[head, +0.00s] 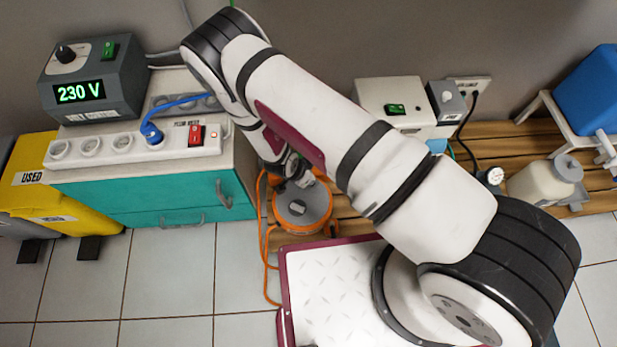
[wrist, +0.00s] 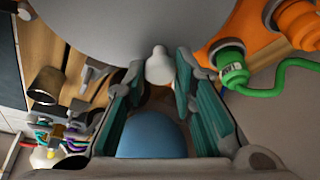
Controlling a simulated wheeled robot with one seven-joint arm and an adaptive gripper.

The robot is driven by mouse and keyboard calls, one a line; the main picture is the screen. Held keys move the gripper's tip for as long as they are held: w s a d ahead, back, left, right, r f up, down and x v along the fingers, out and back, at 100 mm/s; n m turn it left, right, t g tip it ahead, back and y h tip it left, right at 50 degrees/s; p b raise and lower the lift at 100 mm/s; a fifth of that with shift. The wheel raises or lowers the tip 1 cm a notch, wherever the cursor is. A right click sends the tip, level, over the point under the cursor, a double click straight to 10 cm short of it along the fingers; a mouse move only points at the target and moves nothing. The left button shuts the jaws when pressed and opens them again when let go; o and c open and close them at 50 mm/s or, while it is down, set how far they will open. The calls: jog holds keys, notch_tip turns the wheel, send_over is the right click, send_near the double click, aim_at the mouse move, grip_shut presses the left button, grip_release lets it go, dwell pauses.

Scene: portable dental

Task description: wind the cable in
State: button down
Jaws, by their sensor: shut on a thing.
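The orange cable reel (head: 298,212) with a grey round face stands on the wooden slats beside the teal cabinet. Its orange cable (head: 266,240) hangs in loose loops on the left and runs down to the floor tiles. In the wrist view the reel's grey disc (wrist: 130,25) fills the top, and a pale crank knob (wrist: 159,66) sticks out from it. My gripper (wrist: 157,74) has its teal-padded fingers on both sides of this knob and is shut on it. In the head view my gripper (head: 292,174) is at the reel's upper edge, and my arm partly hides it.
The teal cabinet (head: 150,195) carries a white power strip (head: 125,146) with a blue plug and a 230 V unit (head: 92,78). A yellow bin (head: 62,213) stands left. In the wrist view a green plug (wrist: 233,72) sits in an orange part.

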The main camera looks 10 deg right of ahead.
aim_at(300, 191)
jog(key=c, duration=1.3)
grip_release()
jog(key=shift+c, duration=0.2)
jog(key=v, duration=1.2)
jog(key=shift+f, duration=0.1)
